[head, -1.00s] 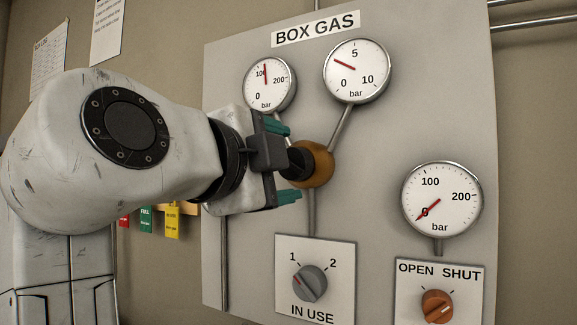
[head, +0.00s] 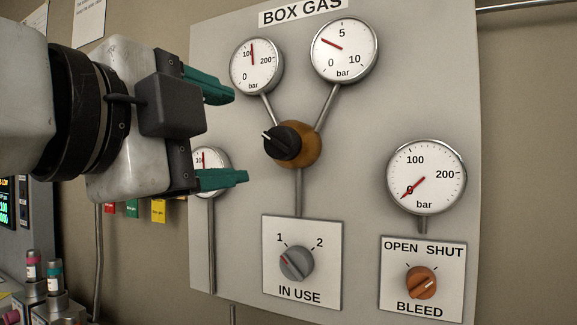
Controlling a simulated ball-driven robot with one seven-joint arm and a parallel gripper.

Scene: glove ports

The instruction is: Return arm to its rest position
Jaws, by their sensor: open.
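My gripper (head: 228,136) is at the left of the head view, with its two green-tipped fingers spread apart and nothing between them. It points right, towards the BOX GAS panel (head: 385,115). The black knob (head: 283,144) on its brass-coloured regulator body (head: 311,144) is just right of the fingertips, and a visible gap separates them. My gripper and wrist hide part of the panel's left side and part of a small gauge (head: 213,158).
The panel carries a left gauge (head: 257,67), a 0–10 bar gauge (head: 344,50) and a right gauge (head: 425,178). Below are the grey IN USE knob (head: 297,263) and the orange BLEED knob (head: 421,283). Capped bottles (head: 54,276) stand at lower left.

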